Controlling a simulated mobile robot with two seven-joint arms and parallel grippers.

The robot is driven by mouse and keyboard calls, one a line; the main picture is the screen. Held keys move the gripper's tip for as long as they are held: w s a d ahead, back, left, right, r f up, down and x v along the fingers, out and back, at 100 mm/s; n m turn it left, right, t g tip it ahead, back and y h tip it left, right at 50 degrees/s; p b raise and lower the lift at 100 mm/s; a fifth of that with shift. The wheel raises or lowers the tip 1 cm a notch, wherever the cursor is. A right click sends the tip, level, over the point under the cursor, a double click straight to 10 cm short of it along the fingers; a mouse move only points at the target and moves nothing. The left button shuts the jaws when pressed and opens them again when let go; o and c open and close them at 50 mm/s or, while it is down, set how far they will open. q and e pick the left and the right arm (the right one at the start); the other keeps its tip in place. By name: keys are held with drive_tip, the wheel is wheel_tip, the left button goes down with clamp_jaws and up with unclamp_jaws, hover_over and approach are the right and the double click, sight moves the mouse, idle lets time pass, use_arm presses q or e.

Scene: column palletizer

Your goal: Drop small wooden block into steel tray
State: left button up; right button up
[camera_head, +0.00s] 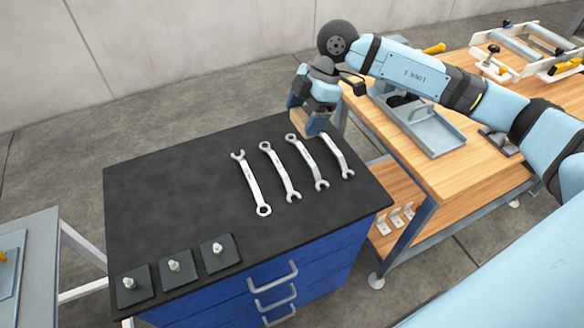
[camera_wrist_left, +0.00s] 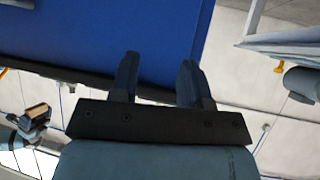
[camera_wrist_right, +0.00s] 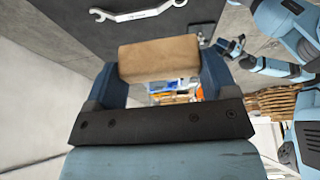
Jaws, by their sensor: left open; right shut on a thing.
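The small wooden block (camera_wrist_right: 158,58) is a tan rectangular piece held between the fingers of my right gripper (camera_wrist_right: 158,76). In the head view my right gripper (camera_head: 308,115) holds it above the far right edge of the black-topped cabinet, beyond the wrenches. A grey metal tray (camera_head: 446,136) with raised sides lies on the wooden workbench, right of my right gripper and apart from it; it appears to be the steel tray. My left gripper (camera_wrist_left: 158,75) is open and empty in the left wrist view, with a blue surface beyond its fingers. It does not show in the head view.
Several wrenches (camera_head: 251,183) lie on the black cabinet top (camera_head: 190,205). Dark square plates with pegs (camera_head: 175,267) stand at its front left. The wooden workbench (camera_head: 462,178) also bears a clamping frame (camera_head: 520,57) at the back. A gap separates cabinet and bench.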

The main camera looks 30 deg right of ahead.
wheel_tip(320, 180, down, 20)
drive_tip(key=shift+f+p, duration=0.1)
drive_tip(key=shift+p, duration=0.7)
drive_tip(key=o, duration=0.8)
